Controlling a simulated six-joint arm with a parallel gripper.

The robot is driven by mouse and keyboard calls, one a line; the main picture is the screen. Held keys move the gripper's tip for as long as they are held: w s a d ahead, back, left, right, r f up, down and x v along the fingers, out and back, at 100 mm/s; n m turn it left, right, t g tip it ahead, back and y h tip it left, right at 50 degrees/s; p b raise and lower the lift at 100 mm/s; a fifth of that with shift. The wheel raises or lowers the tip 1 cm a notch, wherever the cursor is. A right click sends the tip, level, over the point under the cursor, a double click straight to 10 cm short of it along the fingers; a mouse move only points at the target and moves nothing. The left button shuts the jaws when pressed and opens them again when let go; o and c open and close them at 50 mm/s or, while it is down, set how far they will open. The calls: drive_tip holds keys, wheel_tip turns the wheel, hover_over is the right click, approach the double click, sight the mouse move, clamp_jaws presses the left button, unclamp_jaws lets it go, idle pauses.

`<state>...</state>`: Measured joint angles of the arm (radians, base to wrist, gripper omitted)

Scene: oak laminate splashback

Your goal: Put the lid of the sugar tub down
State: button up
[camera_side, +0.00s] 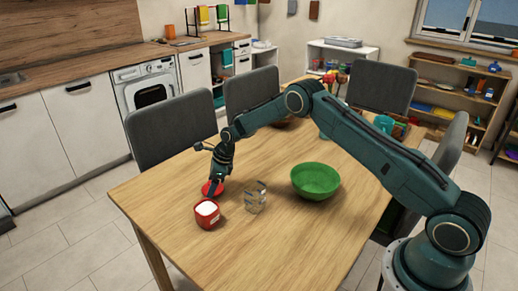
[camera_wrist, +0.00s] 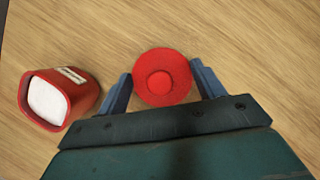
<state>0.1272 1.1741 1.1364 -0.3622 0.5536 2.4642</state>
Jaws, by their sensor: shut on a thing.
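The lid (camera_side: 211,189) is a red disc with a round knob in its middle. In the wrist view the lid (camera_wrist: 163,65) lies between the two fingers of my gripper (camera_wrist: 162,80). My gripper (camera_side: 215,182) is shut on the lid, low over the table behind the sugar tub. I cannot tell whether the lid touches the table. The sugar tub (camera_side: 207,220) is red and stands upright and uncovered, with white sugar inside. In the wrist view the tub (camera_wrist: 80,92) is left of my gripper, apart from the lid, with a pale label on its side.
A clear glass (camera_side: 256,197) stands right of the tub. A green bowl (camera_side: 316,182) is further right. The wooden table (camera_side: 160,205) is bare left of the lid and at its front. Grey chairs (camera_side: 170,128) stand along the far side.

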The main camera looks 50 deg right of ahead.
drive_tip(key=shift+f, duration=0.2)
drive_tip(key=o, duration=0.9)
drive_tip(key=shift+o, duration=0.2)
drive_tip(key=v, duration=1.2)
drive_tip(key=shift+r, duration=0.15)
